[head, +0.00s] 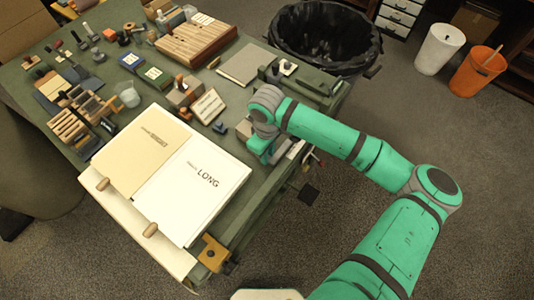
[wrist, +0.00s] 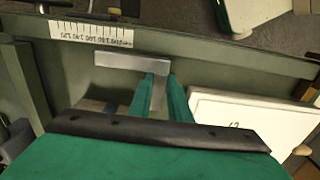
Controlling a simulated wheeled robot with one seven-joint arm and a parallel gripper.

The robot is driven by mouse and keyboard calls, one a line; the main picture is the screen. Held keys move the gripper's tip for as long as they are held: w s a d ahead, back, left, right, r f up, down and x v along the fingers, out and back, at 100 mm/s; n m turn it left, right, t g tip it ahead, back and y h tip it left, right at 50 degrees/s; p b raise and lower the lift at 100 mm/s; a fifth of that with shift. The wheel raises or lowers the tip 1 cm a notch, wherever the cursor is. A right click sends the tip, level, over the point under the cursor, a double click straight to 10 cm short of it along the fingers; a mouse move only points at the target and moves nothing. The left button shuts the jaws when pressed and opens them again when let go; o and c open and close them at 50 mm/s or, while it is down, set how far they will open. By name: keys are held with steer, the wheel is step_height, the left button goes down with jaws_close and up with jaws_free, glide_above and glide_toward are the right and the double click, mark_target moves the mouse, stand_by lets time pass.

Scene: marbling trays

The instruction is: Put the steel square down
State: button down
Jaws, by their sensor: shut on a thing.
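The steel square (wrist: 118,61) is a grey metal L shape in the wrist view. Its long leg lies across the picture above the fingertips, and its other leg runs down between my fingers. My gripper (wrist: 160,92) is shut on that leg, with a green finger on each side. The square is over the green bench top (wrist: 215,75); I cannot tell whether it touches it. In the head view my gripper (head: 262,150) is at the right part of the bench, and my arm partly hides the square.
A white LONG sheet (head: 205,185) on a board lies close to my gripper, also in the wrist view (wrist: 255,122). A white scale (wrist: 90,33) runs along the bench edge. Small blocks and tools crowd the bench's far side. A black-lined bin (head: 325,45) stands beyond it.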

steer(key=shift+f, duration=0.65)
steer(key=c, duration=1.6)
jaws_free()
steer(key=shift+w, duration=0.1)
steer(key=shift+c, duration=0.2)
steer(key=shift+r, duration=0.5)
step_height(320, 180, up, 12)
steer(key=shift+r, duration=0.15)
steer(key=shift+d, duration=0.1)
